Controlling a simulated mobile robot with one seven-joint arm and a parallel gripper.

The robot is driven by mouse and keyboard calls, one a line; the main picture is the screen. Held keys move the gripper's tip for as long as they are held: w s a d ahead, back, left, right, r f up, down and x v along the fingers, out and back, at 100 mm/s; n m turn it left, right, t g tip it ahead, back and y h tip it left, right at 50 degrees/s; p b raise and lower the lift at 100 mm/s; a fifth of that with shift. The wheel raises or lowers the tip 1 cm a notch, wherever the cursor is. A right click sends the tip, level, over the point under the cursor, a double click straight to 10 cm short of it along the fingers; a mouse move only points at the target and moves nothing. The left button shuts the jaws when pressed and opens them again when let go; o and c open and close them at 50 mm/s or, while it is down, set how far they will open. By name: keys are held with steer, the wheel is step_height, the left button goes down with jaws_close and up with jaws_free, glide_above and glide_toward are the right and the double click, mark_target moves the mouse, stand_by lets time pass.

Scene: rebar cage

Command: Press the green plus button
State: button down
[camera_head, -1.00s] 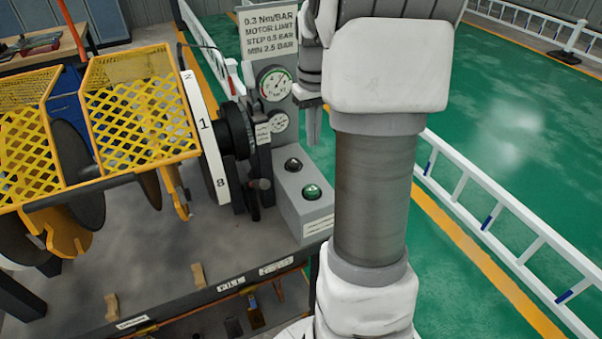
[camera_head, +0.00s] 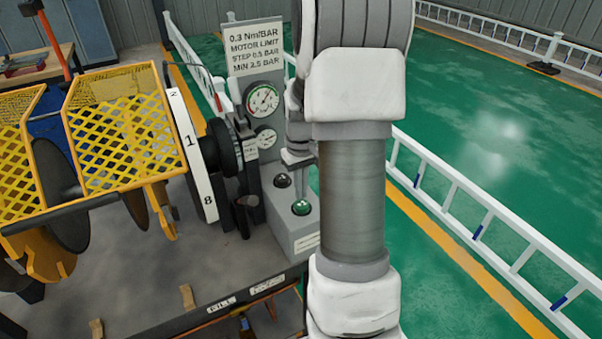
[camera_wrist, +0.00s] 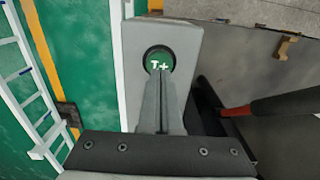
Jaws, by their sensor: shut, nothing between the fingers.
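The green plus button (camera_head: 301,207) sits on the sloped top of a grey control box (camera_head: 292,235). In the wrist view the green button (camera_wrist: 159,60) shows a white "T+" inside a dark ring. My gripper (camera_wrist: 160,73) is shut and empty. Its fingertips overlap the lower edge of the button in that view; I cannot tell whether they touch it. In the head view my gripper (camera_head: 298,178) points down just above the box, behind the button. A dark button (camera_head: 282,181) sits farther back on the box.
Two pressure gauges (camera_head: 263,101) and a sign (camera_head: 255,48) stand behind the box. A numbered white dial (camera_head: 192,155) and yellow mesh guards (camera_head: 120,130) are to the left.

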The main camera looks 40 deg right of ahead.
mark_target(301, 204)
steer(key=shift+f, duration=1.05)
step_height(301, 204, down, 2)
steer(key=shift+f+b, duration=0.1)
steer(key=shift+b, duration=0.55)
steer(key=shift+s, duration=0.1)
step_height(301, 204, up, 14)
steer(key=p, duration=0.4)
steer(key=shift+r, duration=0.25)
